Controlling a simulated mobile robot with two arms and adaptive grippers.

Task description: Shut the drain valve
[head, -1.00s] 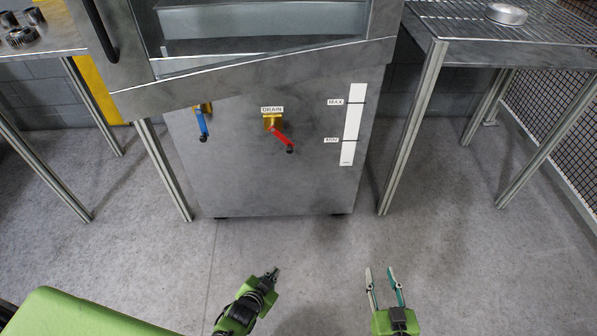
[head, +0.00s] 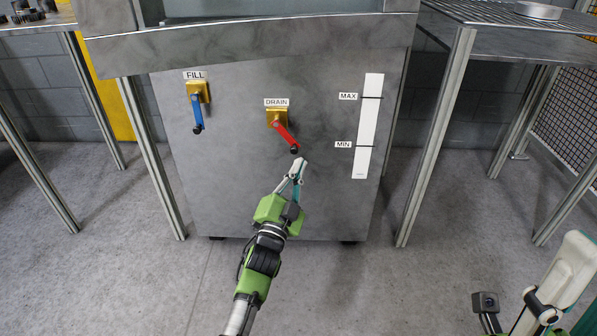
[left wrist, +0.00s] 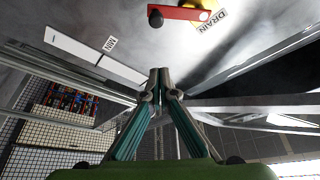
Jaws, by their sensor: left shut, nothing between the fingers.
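The drain valve (head: 276,118) is a brass body on the grey tank front, under a DRAIN label. Its red handle (head: 284,134) slants down to the right and ends in a black knob (head: 295,149). My left gripper (head: 299,164) is shut and empty, its fingertips just below the knob. In the left wrist view, the closed fingertips (left wrist: 160,73) are apart from the red handle (left wrist: 186,12) and its black knob (left wrist: 155,18). Part of my right gripper (head: 562,275) shows close up at the lower right; its jaw opening cannot be made out.
The fill valve (head: 198,92), with a blue handle pointing down, is left of the drain valve. A white level strip (head: 368,125) marked MAX and MIN is to the right. Metal table legs (head: 436,135) flank the tank. The floor in front is clear.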

